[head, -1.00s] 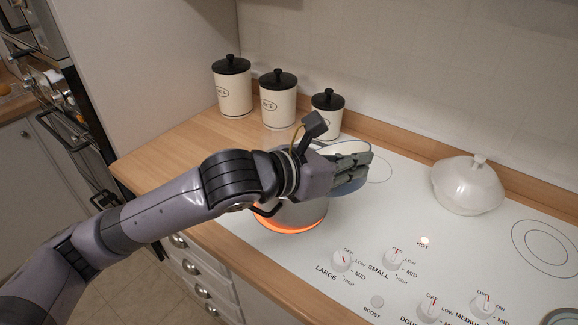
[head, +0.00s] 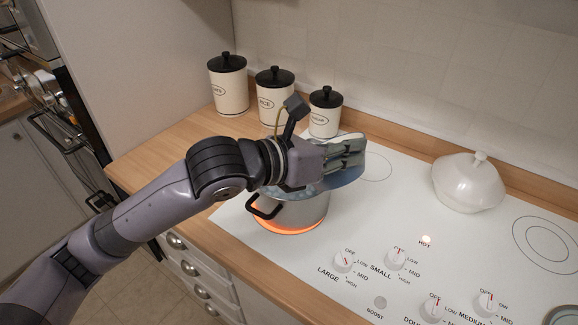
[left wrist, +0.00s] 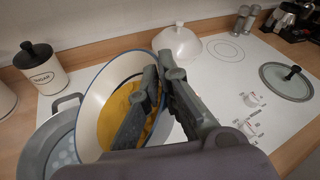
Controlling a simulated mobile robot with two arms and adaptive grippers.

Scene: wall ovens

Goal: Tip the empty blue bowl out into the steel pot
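The bowl, blue outside and white inside with a blue rim, is tilted on its side in the head view (head: 348,179). In the left wrist view the bowl (left wrist: 96,100) shows a yellow-orange mass inside, so it does not look empty. My left gripper (head: 357,153) is shut on the bowl's wall, one finger inside and one outside, also seen in the left wrist view (left wrist: 163,92). The steel pot (head: 303,213) stands on a glowing burner below the bowl and gripper. Its rim (left wrist: 47,130) and bubbly contents show left of the bowl. My right gripper is not in view.
Three lidded canisters (head: 274,98) stand behind the pot. A white lidded dish (head: 468,184) is at the right of the hob (head: 395,215). A glass lid (left wrist: 287,82) lies farther right. Knobs (head: 344,261) line the front.

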